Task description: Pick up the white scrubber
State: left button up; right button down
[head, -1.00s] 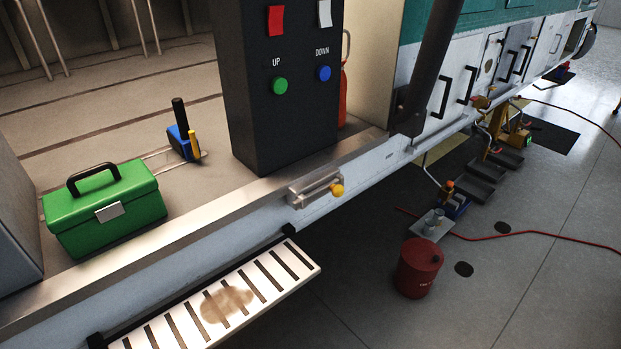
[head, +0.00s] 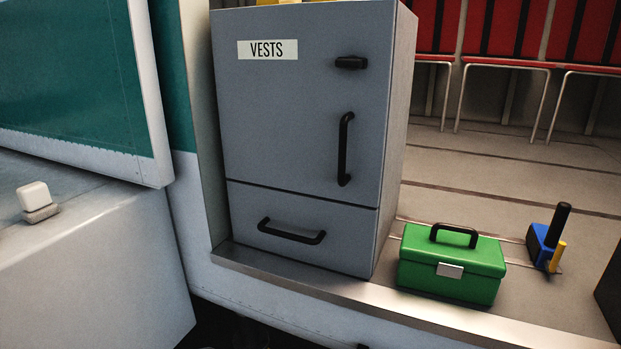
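A small white block with a greyish lower part (head: 34,196) sits on a pale grey surface (head: 95,225) at the left edge of the head view. It looks like the white scrubber, but it is too small to be certain. Neither of my grippers is in view.
A grey cabinet labelled VESTS (head: 300,120) stands on the cabin floor, with a door handle and a drawer handle. A green toolbox (head: 452,268) and a blue tool with a black handle (head: 545,240) are to its right. Red seats (head: 505,30) line the back.

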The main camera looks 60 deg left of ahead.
aim_at(36, 200)
jog(key=k+u, duration=0.15)
jog(key=u, duration=3)
jog(key=z, duration=2.2)
jog(key=u, duration=2.2)
jog(key=i+u, duration=0.1)
jog(key=u, duration=0.6)
